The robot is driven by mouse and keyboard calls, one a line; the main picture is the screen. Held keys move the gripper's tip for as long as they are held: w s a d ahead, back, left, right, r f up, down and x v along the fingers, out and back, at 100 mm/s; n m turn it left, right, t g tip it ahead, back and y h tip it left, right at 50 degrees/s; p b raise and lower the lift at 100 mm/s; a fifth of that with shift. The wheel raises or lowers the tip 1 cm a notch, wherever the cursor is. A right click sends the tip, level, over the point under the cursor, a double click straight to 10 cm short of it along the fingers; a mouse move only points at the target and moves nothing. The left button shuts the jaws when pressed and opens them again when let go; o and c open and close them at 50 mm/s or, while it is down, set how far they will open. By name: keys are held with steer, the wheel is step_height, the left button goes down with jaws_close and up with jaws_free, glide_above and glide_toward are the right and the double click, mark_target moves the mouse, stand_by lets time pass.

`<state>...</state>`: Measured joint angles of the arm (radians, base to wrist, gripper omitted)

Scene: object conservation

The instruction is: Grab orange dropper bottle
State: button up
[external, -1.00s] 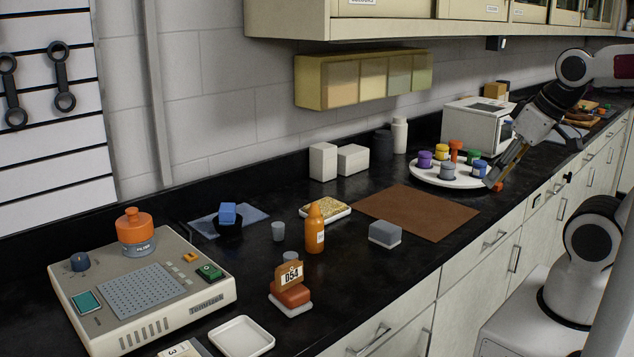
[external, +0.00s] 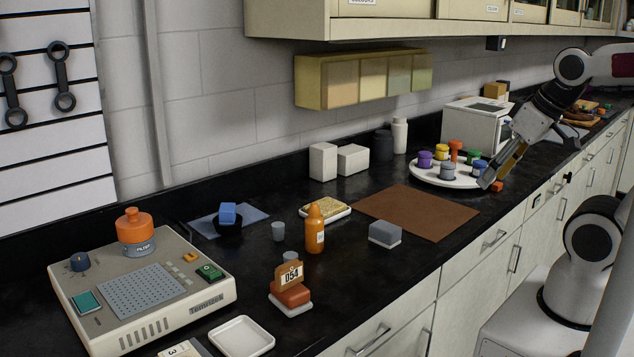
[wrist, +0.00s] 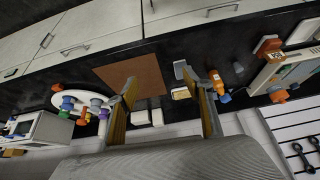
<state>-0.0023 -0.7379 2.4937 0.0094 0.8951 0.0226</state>
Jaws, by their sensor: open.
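The orange dropper bottle (external: 315,232) stands upright on the black counter near the middle of the external view, with a white label on its side. In the wrist view the orange bottle (wrist: 219,84) shows just beyond the right finger. My gripper (external: 491,182) is at the right, beside the white round tray, well away from the bottle. In the wrist view my gripper (wrist: 168,95) is open with its two fingers wide apart and nothing between them but counter and the things beyond.
The white round tray (external: 425,178) holds several coloured jars. A brown mat (external: 418,211) lies between tray and bottle. Close to the bottle are a yellow-topped sponge dish (external: 335,210), a grey block (external: 385,233), a small grey cup (external: 278,232) and a 054 tag stand (external: 290,290).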

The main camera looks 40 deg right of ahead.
steer(key=w+a+m+y, duration=0.2)
steer(key=w+a+m, duration=0.35)
steer(key=w, duration=0.25)
steer(key=m+y, duration=0.2)
steer(key=m, duration=1.2)
glide_toward(322, 218)
steer(key=s+d+r, duration=0.1)
steer(key=s+d, duration=0.1)
steer(key=s, duration=0.1)
steer(key=w+a+f+m+g, duration=0.1)
steer(key=w+a+f+m, duration=0.2)
steer(key=w+f+m, duration=0.3)
steer(key=shift+a+m+y, duration=0.3)
steer(key=shift+a+m, duration=0.05)
steer(key=shift+m, duration=0.3)
steer(key=shift+w+f, duration=0.2)
steer(key=shift+x, duration=1.15)
